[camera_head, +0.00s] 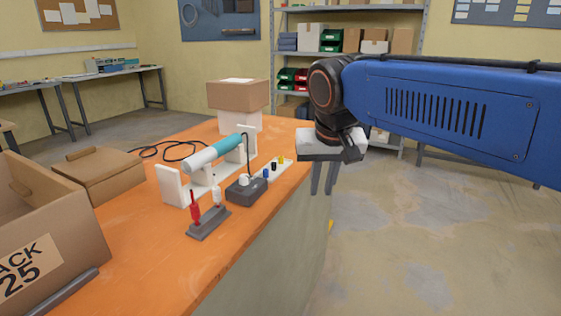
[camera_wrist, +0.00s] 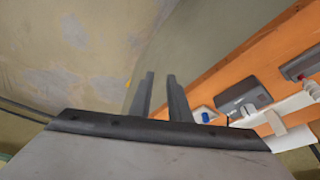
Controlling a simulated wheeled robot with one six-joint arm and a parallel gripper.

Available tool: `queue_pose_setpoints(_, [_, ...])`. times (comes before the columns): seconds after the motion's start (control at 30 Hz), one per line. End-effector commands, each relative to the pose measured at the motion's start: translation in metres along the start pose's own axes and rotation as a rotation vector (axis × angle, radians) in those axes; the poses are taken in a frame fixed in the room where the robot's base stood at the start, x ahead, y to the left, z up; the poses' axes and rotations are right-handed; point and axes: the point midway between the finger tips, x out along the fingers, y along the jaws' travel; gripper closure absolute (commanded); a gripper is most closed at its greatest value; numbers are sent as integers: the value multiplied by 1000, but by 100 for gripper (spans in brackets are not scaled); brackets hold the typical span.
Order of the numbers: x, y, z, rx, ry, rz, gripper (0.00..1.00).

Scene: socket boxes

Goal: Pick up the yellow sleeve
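The yellow sleeve (camera_head: 281,159) is small and stands near the far end of a white strip on the orange bench. A black piece (camera_head: 274,166) and a blue piece (camera_head: 265,173) stand in line with it. My gripper (camera_head: 325,192) hangs to the right of the strip, beyond the bench's right edge, with its fingers pointing down. In the wrist view its two dark fingers (camera_wrist: 160,77) are apart with nothing between them. The blue piece (camera_wrist: 205,115) shows right of the fingers there; I cannot make out the yellow sleeve in that view.
A grey socket box (camera_head: 246,189) with a white plug stands beside the strip. Near it are a teal-and-white cylinder (camera_head: 215,152) on a white stand and a grey holder (camera_head: 209,223) with red and white tools. Cardboard boxes (camera_head: 100,174) occupy the left. Floor right of the bench is clear.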

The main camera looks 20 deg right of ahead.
Motion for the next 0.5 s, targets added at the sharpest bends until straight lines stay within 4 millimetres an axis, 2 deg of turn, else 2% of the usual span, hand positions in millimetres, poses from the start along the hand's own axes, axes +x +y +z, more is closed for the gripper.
queue_pose_setpoints(0.03, [-7, -7, -16, 20, -1, 10, 83])
queue_pose_setpoints(0.1, [-18, -16, -34, 58, -4, 26, 83])
queue_pose_setpoints(0.5, [-68, -76, -132, 292, 13, 123, 83])
